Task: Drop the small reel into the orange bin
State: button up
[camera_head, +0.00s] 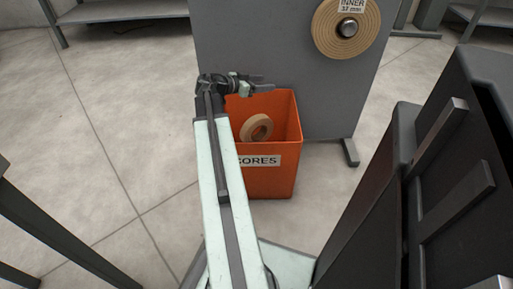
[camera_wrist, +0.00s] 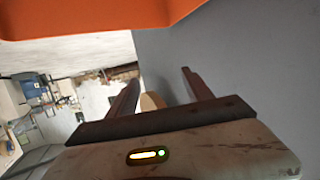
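The small reel (camera_head: 256,127) is a tan ring. In the head view it shows within the opening of the orange bin (camera_head: 266,178), tilted against the inner walls. I cannot tell whether it rests on the bottom. My gripper (camera_head: 262,83) is above the bin's back rim, pointing right, apart from the reel. In the wrist view my gripper (camera_wrist: 158,78) has its two fingers wide apart with nothing held between them. The orange bin (camera_wrist: 90,18) also shows along the top of the wrist view.
A grey panel (camera_head: 232,45) stands behind the bin, with a large tan reel (camera_head: 330,42) on its spindle. A tan edge (camera_wrist: 150,102) shows beyond the fingers in the wrist view. A dark machine (camera_head: 460,190) stands at right.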

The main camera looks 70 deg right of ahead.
jog(key=p+v, duration=0.2)
jog(key=v, duration=0.6)
jog(key=shift+d, duration=0.1)
dwell(0.4)
